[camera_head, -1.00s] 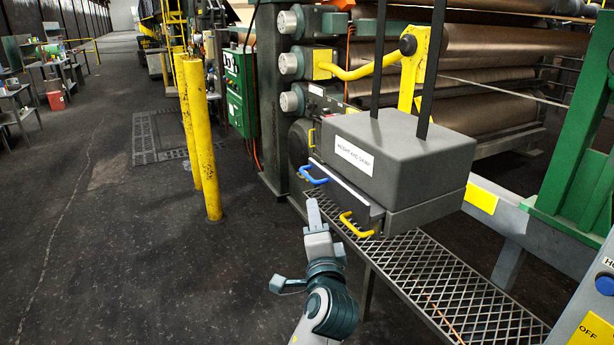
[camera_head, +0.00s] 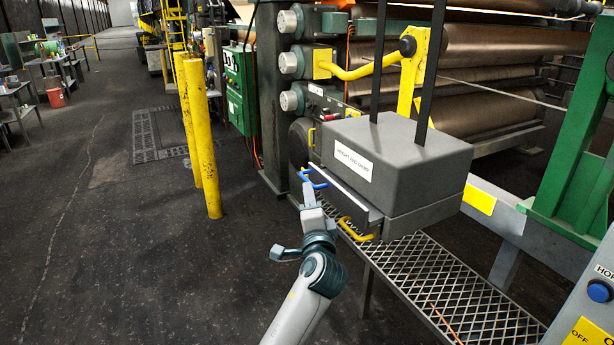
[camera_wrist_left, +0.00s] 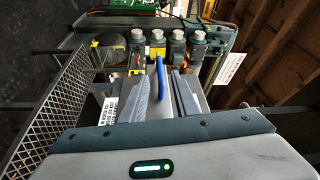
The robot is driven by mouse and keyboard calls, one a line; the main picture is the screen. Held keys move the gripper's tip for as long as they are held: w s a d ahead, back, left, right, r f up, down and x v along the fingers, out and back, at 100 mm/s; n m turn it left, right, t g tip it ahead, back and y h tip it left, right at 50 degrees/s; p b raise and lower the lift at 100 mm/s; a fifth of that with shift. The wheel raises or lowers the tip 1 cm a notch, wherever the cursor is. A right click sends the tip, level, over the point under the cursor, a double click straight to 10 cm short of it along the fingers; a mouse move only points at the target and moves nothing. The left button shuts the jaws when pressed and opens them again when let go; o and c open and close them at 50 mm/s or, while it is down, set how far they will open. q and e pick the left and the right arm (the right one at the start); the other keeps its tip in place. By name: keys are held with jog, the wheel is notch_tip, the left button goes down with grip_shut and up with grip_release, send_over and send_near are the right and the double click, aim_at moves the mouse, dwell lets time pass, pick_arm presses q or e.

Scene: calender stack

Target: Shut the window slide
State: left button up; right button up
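A grey gauge box (camera_head: 400,153) with a white label hangs on two black straps over the mesh walkway. Along its lower front edge runs a light slide plate (camera_head: 345,190). A blue handle (camera_head: 312,178) is at the plate's far end and a yellow handle (camera_head: 355,230) at its near end. My left gripper (camera_head: 308,194) is at the blue handle, fingers pointing up toward it. In the left wrist view the blue handle (camera_wrist_left: 160,80) shows upright in the gap between the two parted fingers; whether they touch it I cannot tell. My right gripper is not in view.
A mesh walkway (camera_head: 440,285) runs under the box. Yellow posts (camera_head: 202,140) and a green cabinet (camera_head: 240,90) stand to the left. A control panel (camera_head: 590,300) with a blue button is at the right edge.

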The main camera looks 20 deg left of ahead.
aim_at(307, 180)
pick_arm(q)
jog(key=p+x, duration=0.2)
jog(key=x, duration=0.6)
jog(key=shift+w+a, duration=0.15)
jog(key=shift+w, duration=0.1)
grip_shut()
